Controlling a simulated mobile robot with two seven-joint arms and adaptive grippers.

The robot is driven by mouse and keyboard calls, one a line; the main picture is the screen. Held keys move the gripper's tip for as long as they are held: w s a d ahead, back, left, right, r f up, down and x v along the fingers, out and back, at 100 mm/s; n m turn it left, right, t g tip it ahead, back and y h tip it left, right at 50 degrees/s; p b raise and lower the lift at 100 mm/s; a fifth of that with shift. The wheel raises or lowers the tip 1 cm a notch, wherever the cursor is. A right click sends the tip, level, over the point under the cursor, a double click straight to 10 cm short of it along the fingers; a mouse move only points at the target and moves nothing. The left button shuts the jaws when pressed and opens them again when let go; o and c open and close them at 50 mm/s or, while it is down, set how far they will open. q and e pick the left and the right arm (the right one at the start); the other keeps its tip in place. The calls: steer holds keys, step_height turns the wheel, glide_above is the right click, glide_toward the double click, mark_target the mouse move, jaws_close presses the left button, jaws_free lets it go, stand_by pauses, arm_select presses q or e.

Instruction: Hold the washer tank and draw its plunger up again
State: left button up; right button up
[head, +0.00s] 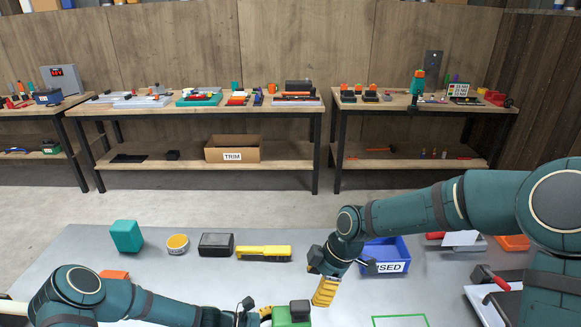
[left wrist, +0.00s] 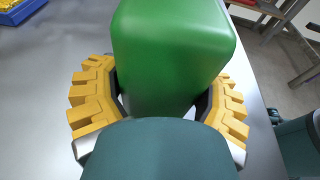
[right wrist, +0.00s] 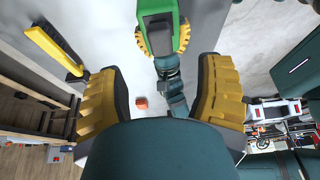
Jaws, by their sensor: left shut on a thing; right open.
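The washer tank (head: 286,317) is a green block at the bottom edge of the head view, with a dark piece on top (head: 300,307). I cannot tell whether this piece is the plunger or how far up it stands. My left gripper (head: 264,315) is shut on the tank; in the left wrist view yellow fingers clasp the green body (left wrist: 170,55) from both sides. My right gripper (head: 325,290) is open and empty, to the right of the tank and apart from it. The right wrist view shows the tank (right wrist: 180,38) beyond its spread fingers.
A blue bin (head: 400,250) stands behind my right gripper. A yellow and black tool (head: 264,253), a dark box (head: 216,244), a yellow tin (head: 177,243) and a teal block (head: 126,236) line the table's far side. A green outline (head: 400,321) lies at front right.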

mark_target(303, 304)
steer(key=shift+x, duration=3.85)
steer(key=shift+w, duration=0.1)
steer(key=c, duration=1.1)
steer(key=shift+o, duration=0.2)
steer(key=shift+r, duration=0.15)
